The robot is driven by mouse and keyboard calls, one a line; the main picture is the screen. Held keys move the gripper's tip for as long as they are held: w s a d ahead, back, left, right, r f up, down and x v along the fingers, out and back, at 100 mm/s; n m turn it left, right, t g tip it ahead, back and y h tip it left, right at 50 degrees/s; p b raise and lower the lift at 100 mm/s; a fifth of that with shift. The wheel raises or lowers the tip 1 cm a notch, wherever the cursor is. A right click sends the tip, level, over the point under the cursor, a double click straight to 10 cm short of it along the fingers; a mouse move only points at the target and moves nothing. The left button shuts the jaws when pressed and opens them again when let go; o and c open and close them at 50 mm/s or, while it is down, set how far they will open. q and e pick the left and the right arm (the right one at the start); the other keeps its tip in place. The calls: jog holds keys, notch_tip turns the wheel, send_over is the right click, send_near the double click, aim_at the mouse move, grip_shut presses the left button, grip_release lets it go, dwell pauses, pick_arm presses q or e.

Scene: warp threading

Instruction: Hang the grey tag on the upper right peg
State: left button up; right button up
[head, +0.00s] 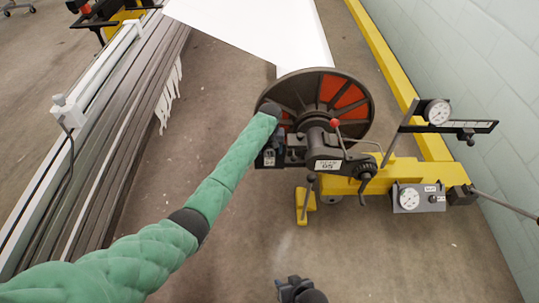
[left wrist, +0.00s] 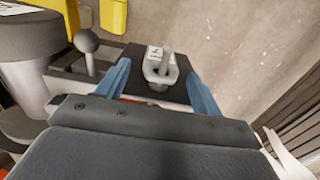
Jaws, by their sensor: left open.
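My left gripper (left wrist: 160,88) is open, its two blue fingers on either side of a light grey looped piece (left wrist: 160,68). This piece lies over a dark block with a white label (left wrist: 153,52); I cannot tell for sure whether it is the grey tag. The fingers look apart from it. In the head view, my left gripper (head: 268,152) is at the left side of the machine, in front of the wheel, and its fingers are hard to make out. My right gripper (head: 298,290) is at the bottom edge, partly cut off. I cannot make out the upper right peg.
A dark wheel with red panels (head: 345,95) stands behind the machine's levers and a red-knobbed handle (head: 335,123). A yellow frame (head: 345,186) carries dial gauges (head: 437,112) at the right. Long beams (head: 100,120) lie at the left. The floor (head: 230,250) in front is clear.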

pick_arm(q)
jog(key=shift+r, duration=2.2)
jog(key=s+f+m+t+h, duration=0.1)
jog(key=s+f+h, duration=0.1)
jog(key=s+f, duration=0.8)
jog(key=s+f+m+t+h, duration=0.15)
jog(key=s+f, duration=0.55)
jog(key=s, duration=0.7)
jog(key=s+a+r+t, duration=0.1)
jog(key=s+a+t, duration=0.1)
jog(key=s, duration=1.1)
jog(key=s+a+t, duration=0.1)
jog(key=s+a, duration=0.2)
jog(key=s, duration=1)
jog(key=shift+a+r+t, duration=0.35)
jog(key=shift+a+r, duration=0.05)
jog(key=shift+h, duration=0.25)
